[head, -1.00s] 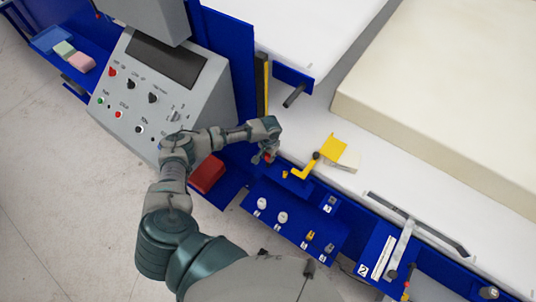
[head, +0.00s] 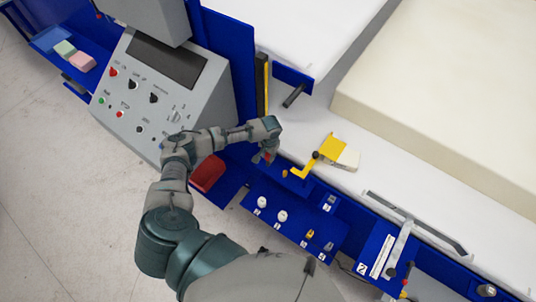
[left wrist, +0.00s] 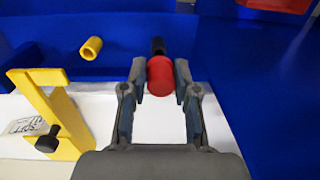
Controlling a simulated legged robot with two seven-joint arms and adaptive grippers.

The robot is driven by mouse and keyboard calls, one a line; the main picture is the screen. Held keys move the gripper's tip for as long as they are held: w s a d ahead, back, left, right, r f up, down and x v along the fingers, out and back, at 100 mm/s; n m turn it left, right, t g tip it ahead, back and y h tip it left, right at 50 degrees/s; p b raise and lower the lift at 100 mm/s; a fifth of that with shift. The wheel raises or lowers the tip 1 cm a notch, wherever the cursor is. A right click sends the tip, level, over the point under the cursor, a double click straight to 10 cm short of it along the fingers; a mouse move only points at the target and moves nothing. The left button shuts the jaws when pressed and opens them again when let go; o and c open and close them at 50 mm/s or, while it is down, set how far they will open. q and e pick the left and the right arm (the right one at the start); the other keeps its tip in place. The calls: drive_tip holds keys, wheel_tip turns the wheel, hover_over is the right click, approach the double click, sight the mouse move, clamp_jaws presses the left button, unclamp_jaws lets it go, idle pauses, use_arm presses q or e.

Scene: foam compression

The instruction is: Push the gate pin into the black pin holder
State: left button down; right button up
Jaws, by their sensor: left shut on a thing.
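The gate pin shows a round red head (left wrist: 161,76) between my left gripper's fingertips (left wrist: 160,88) in the left wrist view. The gripper is shut on this red head. The black pin holder (left wrist: 158,46) shows just beyond the head, in line with it, against a blue panel. The pin's shaft is hidden, so I cannot tell how deep it sits. In the head view my left gripper (head: 266,155) is at the blue frame's edge, left of the yellow lever, with a bit of red at its tips.
A yellow lever (head: 304,171) with a black knob stands close to the right of the gripper. A short yellow tube (left wrist: 91,47) sticks out nearby. A grey control panel (head: 160,100) stands left of the arm. A blue panel with white knobs (head: 282,216) lies below.

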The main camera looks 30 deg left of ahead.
sight(268, 158)
use_arm(q)
drive_tip(key=shift+f+b, duration=0.45)
drive_tip(key=shift+f, duration=1.15)
drive_tip(key=c, duration=0.8)
unclamp_jaws()
drive_tip(key=shift+r, duration=0.15)
drive_tip(key=shift+r+p, duration=2.9)
drive_tip(key=shift+p, duration=0.75)
drive_tip(key=r, duration=1.1)
drive_tip(key=shift+d+r, duration=0.25)
drive_tip(key=shift+r, duration=0.15)
